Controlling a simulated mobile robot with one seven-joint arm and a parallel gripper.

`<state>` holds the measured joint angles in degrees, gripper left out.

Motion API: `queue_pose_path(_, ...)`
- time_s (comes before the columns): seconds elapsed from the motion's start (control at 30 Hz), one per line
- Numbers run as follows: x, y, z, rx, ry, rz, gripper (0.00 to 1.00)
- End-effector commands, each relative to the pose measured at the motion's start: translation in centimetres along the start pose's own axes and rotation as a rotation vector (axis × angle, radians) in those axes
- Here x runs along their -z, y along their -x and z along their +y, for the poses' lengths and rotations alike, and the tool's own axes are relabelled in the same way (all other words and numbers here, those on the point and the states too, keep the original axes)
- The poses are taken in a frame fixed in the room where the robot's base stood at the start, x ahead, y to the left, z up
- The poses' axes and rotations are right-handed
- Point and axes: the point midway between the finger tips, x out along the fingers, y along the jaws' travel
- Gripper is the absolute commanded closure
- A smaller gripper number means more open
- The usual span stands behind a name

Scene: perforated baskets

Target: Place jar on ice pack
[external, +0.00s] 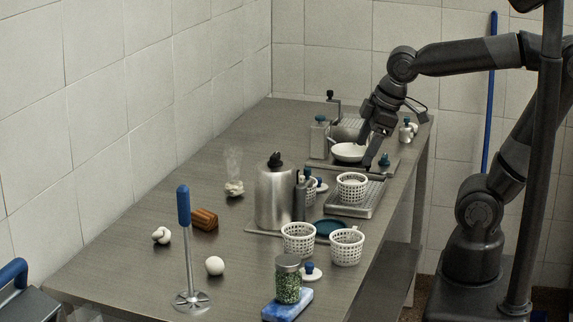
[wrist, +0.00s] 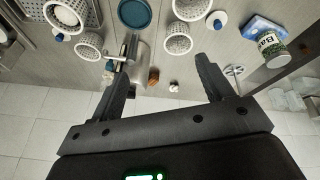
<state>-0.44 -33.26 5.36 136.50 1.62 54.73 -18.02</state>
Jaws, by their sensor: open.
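The jar (external: 288,284), clear with green contents and a grey lid, stands upright at the table's near end. It appears to rest on the blue and white ice pack (external: 270,314). In the wrist view, the labelled jar (wrist: 271,46) overlaps the ice pack (wrist: 262,28) at the upper right. My gripper (external: 369,158) is raised over the far right part of the table, well away from the jar. Its two fingers (wrist: 165,72) are spread in the wrist view, with nothing held between them.
White perforated baskets (external: 298,240) stand between my gripper and the jar, one on a metal tray (external: 367,208). A steel canister (external: 273,198) stands left of them. A blue-handled masher (external: 185,250) stands upright near the jar.

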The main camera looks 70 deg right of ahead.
Motion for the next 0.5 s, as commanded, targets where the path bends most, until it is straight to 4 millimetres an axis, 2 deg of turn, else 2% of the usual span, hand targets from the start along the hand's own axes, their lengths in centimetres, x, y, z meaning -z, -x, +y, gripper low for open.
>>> queue_pose_path(0.1,-2.6,0.5,1.0,-0.022,-0.201,0.055,0.27)
queue_pose_path(0.2,-3.9,0.7,1.5,-0.028,-0.316,0.086,0.27)
queue_pose_path(0.3,-4.6,0.7,1.8,-0.03,-0.379,0.103,0.27)
queue_pose_path(0.5,-4.8,0.7,1.9,-0.029,-0.4,0.106,0.27)
